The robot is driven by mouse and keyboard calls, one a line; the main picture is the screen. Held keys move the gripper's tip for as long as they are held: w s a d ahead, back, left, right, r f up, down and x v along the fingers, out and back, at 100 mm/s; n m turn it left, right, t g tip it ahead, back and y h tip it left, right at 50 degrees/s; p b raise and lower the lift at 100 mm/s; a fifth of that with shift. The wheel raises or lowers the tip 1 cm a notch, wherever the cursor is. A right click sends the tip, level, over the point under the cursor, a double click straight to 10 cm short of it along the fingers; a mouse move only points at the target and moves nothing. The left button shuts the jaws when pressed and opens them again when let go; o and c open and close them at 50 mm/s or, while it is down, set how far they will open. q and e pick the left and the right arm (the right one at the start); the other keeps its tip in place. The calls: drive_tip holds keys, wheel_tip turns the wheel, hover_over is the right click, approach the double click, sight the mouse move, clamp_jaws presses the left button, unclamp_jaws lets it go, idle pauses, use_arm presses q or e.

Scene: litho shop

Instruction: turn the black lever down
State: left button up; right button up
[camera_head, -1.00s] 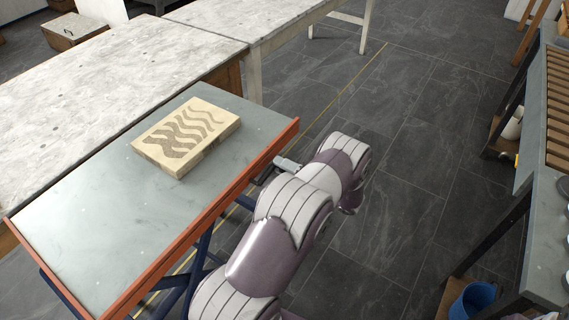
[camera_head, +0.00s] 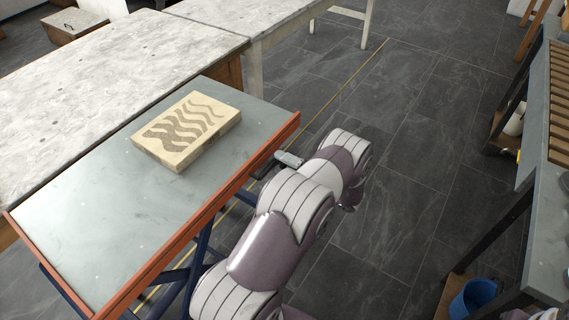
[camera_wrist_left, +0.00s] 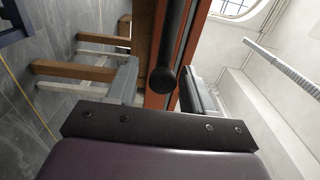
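The black lever (camera_wrist_left: 172,45) is a dark round bar with a knobbed end, seen nearly end-on in the left wrist view beside an orange-red edge. My left gripper (camera_wrist_left: 160,92) is open, with one finger on each side of the lever's end. Contact between the fingers and the lever cannot be made out. In the head view, my left gripper (camera_head: 279,163) is at the right edge of the orange-rimmed table (camera_head: 90,215), and my own arm hides much of that spot. My right gripper is not in view.
A carved wooden block (camera_head: 186,131) lies on the orange-rimmed table. A long pale worktable (camera_head: 110,75) stands behind it. A bench (camera_head: 548,215) stands at the right, with a blue bucket (camera_head: 473,299) below. The dark tiled floor (camera_head: 410,150) between is clear.

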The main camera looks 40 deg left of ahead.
use_arm(q)
drive_tip(key=shift+d, duration=0.1)
drive_tip(key=w+d+b, duration=0.1)
drive_tip(key=d, duration=1.1)
drive_tip(key=shift+w+d, duration=0.2)
